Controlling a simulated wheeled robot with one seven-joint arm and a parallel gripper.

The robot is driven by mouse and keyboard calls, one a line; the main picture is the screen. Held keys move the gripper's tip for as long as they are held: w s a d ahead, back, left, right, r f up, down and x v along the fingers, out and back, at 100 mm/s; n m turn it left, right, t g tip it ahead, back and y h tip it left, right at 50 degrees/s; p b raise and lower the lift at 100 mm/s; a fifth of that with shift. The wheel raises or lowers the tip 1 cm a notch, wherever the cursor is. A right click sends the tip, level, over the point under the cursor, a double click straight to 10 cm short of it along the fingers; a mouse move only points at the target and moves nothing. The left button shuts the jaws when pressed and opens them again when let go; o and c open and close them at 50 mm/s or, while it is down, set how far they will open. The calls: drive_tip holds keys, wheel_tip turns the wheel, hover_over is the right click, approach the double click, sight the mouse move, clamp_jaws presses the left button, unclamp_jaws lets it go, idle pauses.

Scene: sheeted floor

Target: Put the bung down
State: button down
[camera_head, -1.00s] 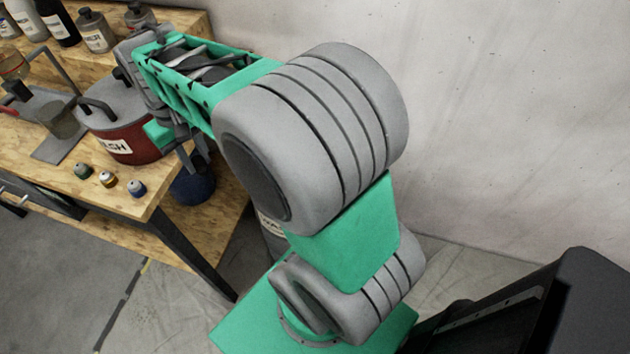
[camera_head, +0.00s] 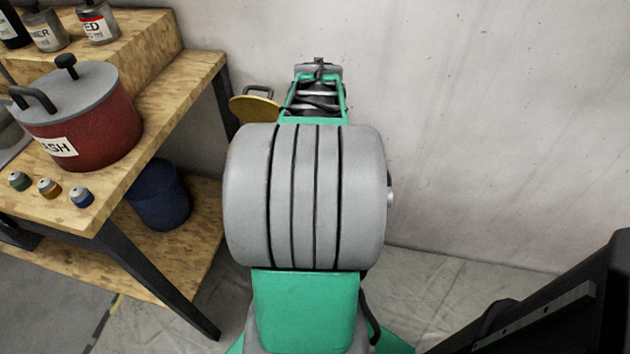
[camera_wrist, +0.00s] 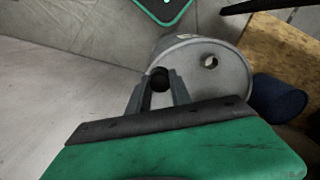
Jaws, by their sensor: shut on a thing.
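The bung (camera_wrist: 160,79) is a small black round piece in the wrist view, held between the two grey fingertips of my gripper (camera_wrist: 160,92). My gripper is shut on it. Beyond the fingers stands a grey drum (camera_wrist: 228,78) with a round hole in its top (camera_wrist: 210,62). The bung appears over the left part of the drum's top, to the left of the hole. I cannot tell its height above the drum. In the head view my arm hides the fingers, the bung and the drum.
A wooden bench (camera_head: 150,105) at left carries a red pot (camera_head: 88,145) and several small capped jars, including a blue one (camera_head: 82,197). A blue bucket (camera_head: 160,195) stands on its lower shelf. A yellow disc (camera_head: 255,108) shows beside my arm. The wall (camera_head: 480,110) lies behind.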

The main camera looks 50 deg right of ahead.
drive_tip(key=w+d+f, duration=0.2)
drive_tip(key=w+d+f+b, duration=0.1)
drive_tip(key=w+d+f, duration=0.1)
drive_tip(key=f, duration=0.1)
drive_tip(key=w+d+f, duration=0.2)
drive_tip(key=d, duration=0.1)
drive_tip(key=shift+f, duration=0.35)
drive_tip(key=shift+w+d+f+b, duration=0.15)
drive_tip(key=shift+f+b, duration=0.35)
drive_tip(key=shift+f, duration=1.15)
drive_tip(key=shift+f, duration=0.1)
drive_tip(key=c, duration=1.2)
unclamp_jaws()
drive_tip(key=shift+o, duration=0.2)
